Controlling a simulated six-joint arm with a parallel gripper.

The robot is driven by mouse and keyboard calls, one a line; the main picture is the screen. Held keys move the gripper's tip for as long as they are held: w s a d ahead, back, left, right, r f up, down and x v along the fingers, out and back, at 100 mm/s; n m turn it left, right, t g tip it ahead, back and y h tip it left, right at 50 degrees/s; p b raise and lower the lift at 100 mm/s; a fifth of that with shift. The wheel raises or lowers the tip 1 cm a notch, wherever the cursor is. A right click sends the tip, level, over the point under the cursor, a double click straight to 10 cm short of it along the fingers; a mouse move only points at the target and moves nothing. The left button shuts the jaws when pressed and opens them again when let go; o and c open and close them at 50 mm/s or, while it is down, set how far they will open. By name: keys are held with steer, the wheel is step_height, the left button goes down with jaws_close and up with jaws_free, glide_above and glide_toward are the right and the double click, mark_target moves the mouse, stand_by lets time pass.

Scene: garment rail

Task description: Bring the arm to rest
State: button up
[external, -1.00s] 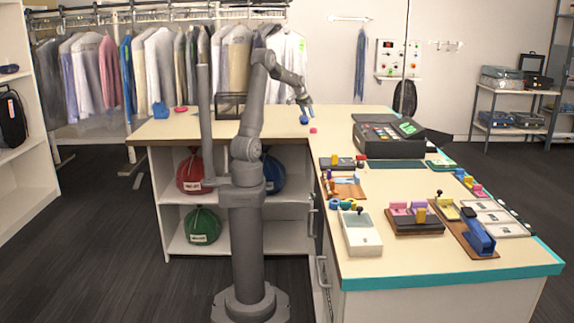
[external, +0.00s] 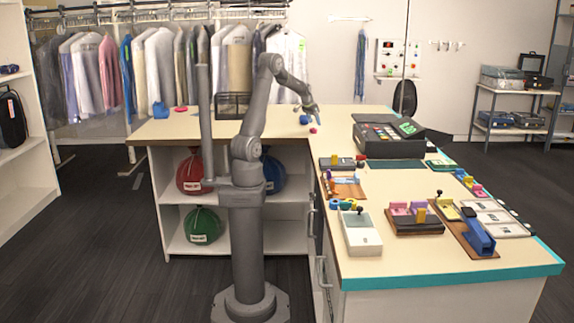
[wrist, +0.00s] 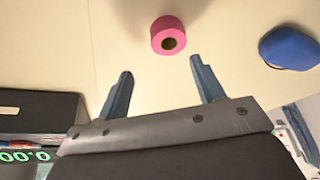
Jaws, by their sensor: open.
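My gripper (wrist: 162,88) is open in the wrist view, its two blue-grey fingers apart with nothing between them. In the external view my gripper (external: 314,112) is over the far counter, close to a small pink roll and a blue object. The pink roll (wrist: 168,36) with a dark hole lies beyond the fingertips in the wrist view. It also shows in the external view (external: 313,130). My arm reaches up from its base and bends over the counter.
A blue rounded object (wrist: 290,48) lies right of the roll; it also shows in the external view (external: 304,120). A cash register (external: 385,138) stands to the right. A wire basket (external: 232,106) stands left of my forearm. Hanging garments (external: 160,65) line the back.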

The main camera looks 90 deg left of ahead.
steer(key=w+d+r, duration=0.5)
steer(key=d+r, duration=0.5)
steer(key=r, duration=0.1)
steer(key=w+d+m+h, duration=0.1)
steer(key=w+d, duration=0.4)
steer(key=d, duration=0.6)
steer(key=w+d+m+h, duration=0.1)
steer(key=w+d+m, duration=0.3)
steer(key=d, duration=0.8)
steer(key=w+d+m, duration=0.2)
steer(key=w+d, duration=0.5)
steer(key=d, duration=0.4)
steer(key=shift+w+d+t+h, duration=0.25)
steer(key=shift+d+t+h, duration=0.15)
